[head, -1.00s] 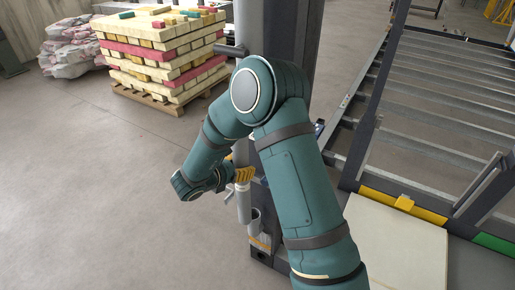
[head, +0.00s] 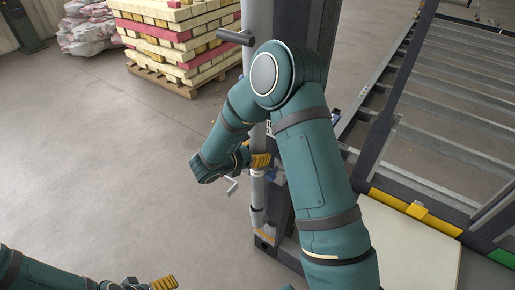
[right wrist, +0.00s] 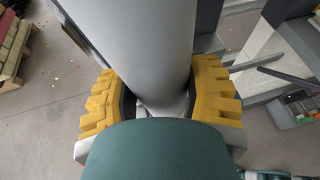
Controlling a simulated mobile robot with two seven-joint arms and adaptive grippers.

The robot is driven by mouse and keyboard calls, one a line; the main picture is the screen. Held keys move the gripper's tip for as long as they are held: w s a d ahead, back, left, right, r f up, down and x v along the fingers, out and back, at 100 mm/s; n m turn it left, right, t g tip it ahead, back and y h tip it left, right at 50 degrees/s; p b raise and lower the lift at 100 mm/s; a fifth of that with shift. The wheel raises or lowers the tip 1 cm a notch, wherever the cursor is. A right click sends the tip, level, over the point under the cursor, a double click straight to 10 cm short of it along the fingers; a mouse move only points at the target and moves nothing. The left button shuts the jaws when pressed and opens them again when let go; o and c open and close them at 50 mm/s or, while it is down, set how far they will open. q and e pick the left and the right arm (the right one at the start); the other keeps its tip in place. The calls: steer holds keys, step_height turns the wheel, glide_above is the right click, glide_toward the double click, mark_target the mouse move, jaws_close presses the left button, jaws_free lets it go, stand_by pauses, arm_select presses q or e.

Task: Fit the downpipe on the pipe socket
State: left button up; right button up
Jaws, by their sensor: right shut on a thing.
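The downpipe is a long grey pipe (head: 257,188) standing upright along the dark column; it also fills the middle of the right wrist view (right wrist: 148,40). My right gripper (head: 259,162) is shut around it, with yellow pads on both sides in the right wrist view (right wrist: 158,100). The pipe socket (head: 258,219) is a short grey piece low on the column, directly below the pipe's lower end. A dark ring shows where they meet; I cannot tell whether the pipe is inside. My left gripper (head: 150,284) is partly cut off at the bottom edge, away from the pipe.
The dark column (head: 301,110) stands right behind the pipe. A metal rack frame (head: 440,100) is to the right, with a pale board (head: 408,245) on the floor. A pallet of stacked timber (head: 180,45) stands at the back left. The left floor is clear.

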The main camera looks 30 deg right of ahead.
steer(key=shift+f, duration=0.5)
steer(key=shift+w+b, duration=0.1)
steer(key=shift+b, duration=0.4)
steer(key=shift+f, duration=0.2)
